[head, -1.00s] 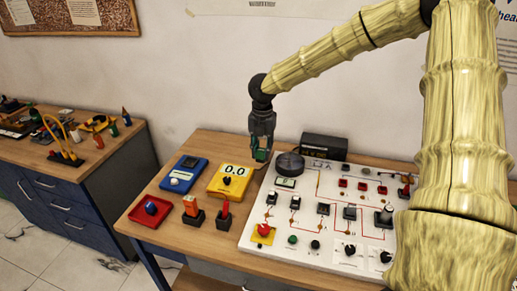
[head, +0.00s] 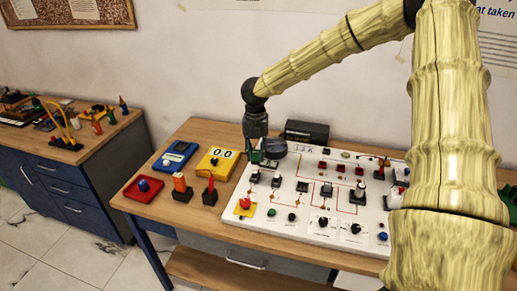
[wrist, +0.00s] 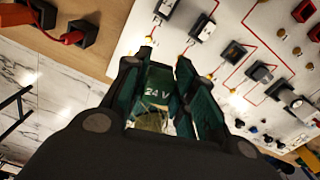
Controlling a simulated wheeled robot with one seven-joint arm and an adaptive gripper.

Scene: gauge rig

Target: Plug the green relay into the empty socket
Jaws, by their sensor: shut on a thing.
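My gripper (head: 264,160) is shut on the green relay, above the upper left part of the white panel (head: 237,216). In the wrist view the green relay (wrist: 158,93) sits between the fingers, with "24 V" on its face. It is held clear of the panel. A row of socket positions runs across the panel; in the wrist view, one dark-topped block (wrist: 235,53) lies between lighter-topped ones. I cannot tell surely which socket is empty.
The yellow meter (head: 216,162), the blue meter (head: 175,156) and a red tray (head: 142,196) with a blue knob stand left of the panel. Two small black-based parts stand before the meters. A black box (head: 307,131) is behind the panel.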

